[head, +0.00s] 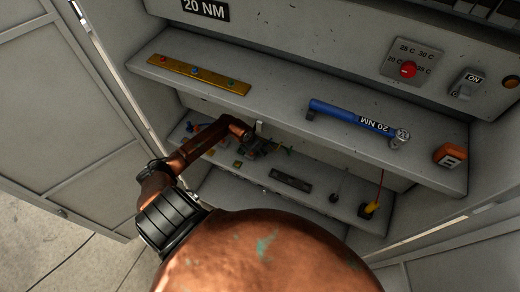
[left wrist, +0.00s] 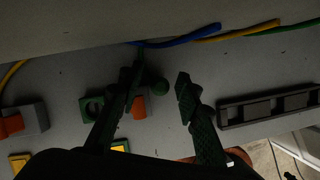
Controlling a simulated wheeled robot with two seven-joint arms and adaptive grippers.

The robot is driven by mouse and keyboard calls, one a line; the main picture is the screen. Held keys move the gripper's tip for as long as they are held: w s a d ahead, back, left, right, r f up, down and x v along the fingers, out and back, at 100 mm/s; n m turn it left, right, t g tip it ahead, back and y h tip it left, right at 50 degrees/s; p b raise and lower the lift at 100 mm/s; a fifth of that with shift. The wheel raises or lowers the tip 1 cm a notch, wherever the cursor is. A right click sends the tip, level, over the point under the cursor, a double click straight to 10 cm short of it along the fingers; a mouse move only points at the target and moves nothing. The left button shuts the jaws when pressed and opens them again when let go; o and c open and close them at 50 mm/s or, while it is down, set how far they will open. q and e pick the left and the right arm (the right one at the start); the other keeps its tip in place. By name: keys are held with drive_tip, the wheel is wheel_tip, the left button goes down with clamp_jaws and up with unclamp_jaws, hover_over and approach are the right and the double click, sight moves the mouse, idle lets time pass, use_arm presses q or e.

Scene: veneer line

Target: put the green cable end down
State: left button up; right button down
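My left gripper (head: 252,148) reaches in over the lower shelf, under the upper shelf. In the left wrist view its two dark fingers (left wrist: 157,85) are apart. I cannot tell whether the piece rests on the shelf. My right gripper is in neither view.
A dark slotted rack (left wrist: 268,106) lies right of the fingers. A green-grey block with a hole (left wrist: 93,106) and an orange-ended block (left wrist: 22,121) lie left. Blue cable (left wrist: 185,38) runs behind. The upper shelf holds a blue torque wrench (head: 350,116) and a brass strip (head: 198,73).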

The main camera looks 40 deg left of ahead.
use_arm(q)
drive_tip(key=shift+r, duration=0.3)
drive_tip(key=b+v, duration=0.1)
drive_tip(key=v, duration=0.6)
drive_tip(key=shift+b, duration=0.35)
drive_tip(key=shift+s, duration=0.1)
